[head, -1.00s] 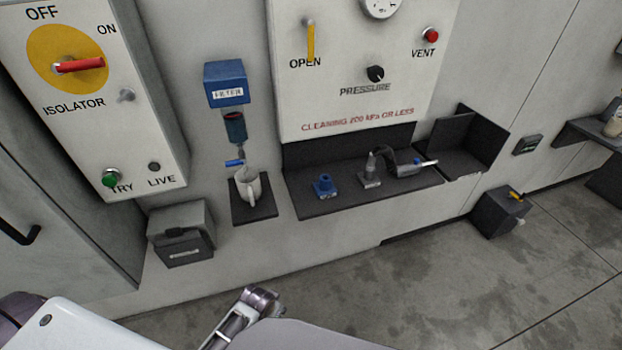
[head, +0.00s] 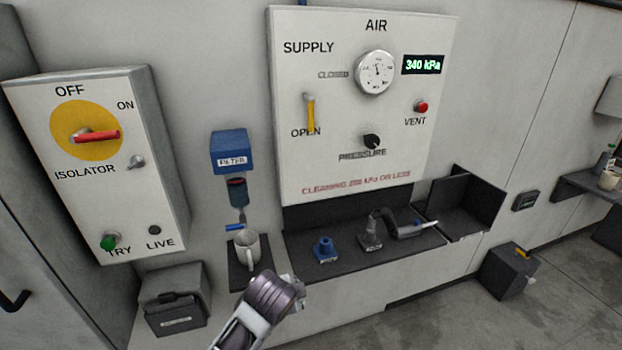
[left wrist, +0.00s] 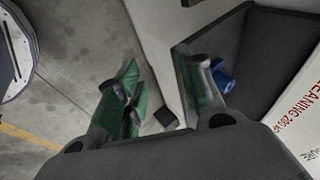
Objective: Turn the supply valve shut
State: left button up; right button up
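The supply valve is a yellow lever (head: 310,113) on the white AIR panel (head: 290,165). It hangs straight down, its lower end at the OPEN label; CLOSED is marked up and to its right. The gauge (head: 375,72) is beside it, and the display (head: 423,65) reads 340 kPa. My left arm rises from the bottom of the head view, below and left of the lever and well apart from it; its fingers cannot be made out there. In the left wrist view my left gripper (left wrist: 160,88) has its green-padded fingers spread and empty. My right gripper is not in view.
Below the panel a dark shelf (head: 345,272) holds a blue fitting (head: 324,250) and a grey hose nozzle (head: 370,232). The isolator box (head: 165,130) is at left. The panel front around the lever is clear.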

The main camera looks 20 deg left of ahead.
pick_arm(q)
jog(key=w+d+r+m+t+y, duration=0.1)
jog(key=w+r+m, duration=0.2)
jog(key=r, duration=0.2)
jog(key=w+d+r+m+t, duration=0.1)
jog(key=w+r+m+t, duration=0.15)
jog(key=r, duration=0.25)
jog(key=m+t+y, duration=0.5)
jog(key=m+t, duration=0.1)
jog(key=m, duration=0.8)
send_near(311, 120)
jog(key=v, duration=0.3)
jog(key=shift+w+d, duration=0.1)
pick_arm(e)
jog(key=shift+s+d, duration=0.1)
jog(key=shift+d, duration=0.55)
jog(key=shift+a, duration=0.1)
pick_arm(q)
jog(key=shift+p+x, duration=0.9)
jog(key=shift+x, duration=6)
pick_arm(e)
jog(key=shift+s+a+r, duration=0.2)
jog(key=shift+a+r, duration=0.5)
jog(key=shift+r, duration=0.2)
